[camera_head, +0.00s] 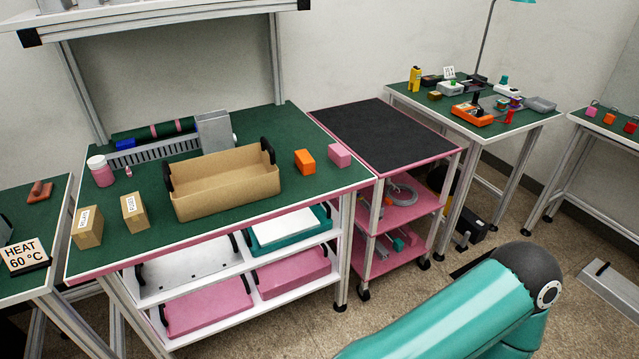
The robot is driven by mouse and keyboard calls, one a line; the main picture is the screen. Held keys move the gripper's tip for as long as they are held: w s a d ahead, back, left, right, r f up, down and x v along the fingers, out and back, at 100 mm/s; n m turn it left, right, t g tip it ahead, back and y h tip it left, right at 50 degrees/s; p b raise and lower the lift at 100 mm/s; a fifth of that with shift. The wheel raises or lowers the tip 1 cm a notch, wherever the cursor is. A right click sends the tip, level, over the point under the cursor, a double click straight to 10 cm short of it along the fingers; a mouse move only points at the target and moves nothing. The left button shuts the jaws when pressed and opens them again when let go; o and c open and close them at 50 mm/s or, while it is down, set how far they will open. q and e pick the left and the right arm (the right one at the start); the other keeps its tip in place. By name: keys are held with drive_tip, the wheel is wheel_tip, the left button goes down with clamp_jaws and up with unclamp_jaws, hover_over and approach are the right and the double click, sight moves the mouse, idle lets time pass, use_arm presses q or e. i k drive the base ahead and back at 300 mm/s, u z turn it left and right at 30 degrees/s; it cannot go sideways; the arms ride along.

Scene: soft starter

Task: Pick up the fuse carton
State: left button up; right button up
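Two small tan cartons with white labels stand upright at the front left of the green-topped workbench (190,231). The label on the right one seems to read FUSES, so I take it as the fuse carton (132,215). The other carton (88,233) stands just left of it, a little apart; its label is hard to read. Neither of my grippers is in view. Only a teal link of one of my arms shows at the bottom right, far from the cartons.
A large tan open bin (225,193) with black handles stands right of the fuse carton. A white-lidded pink jar (101,171) stands behind the cartons. An orange block (304,162) and pink block (340,155) sit further right. The black-topped cart (385,135) is clear on top.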

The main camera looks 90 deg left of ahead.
sight(134, 216)
drive_tip(key=z, duration=0.7)
drive_tip(key=i, duration=0.3)
drive_tip(key=u, duration=2.8)
drive_tip(key=i, duration=0.25)
drive_tip(key=u, duration=2.2)
drive_tip(key=k, duration=0.55)
drive_tip(key=u, duration=0.35)
drive_tip(key=i, duration=1.6)
drive_tip(key=z, duration=0.35)
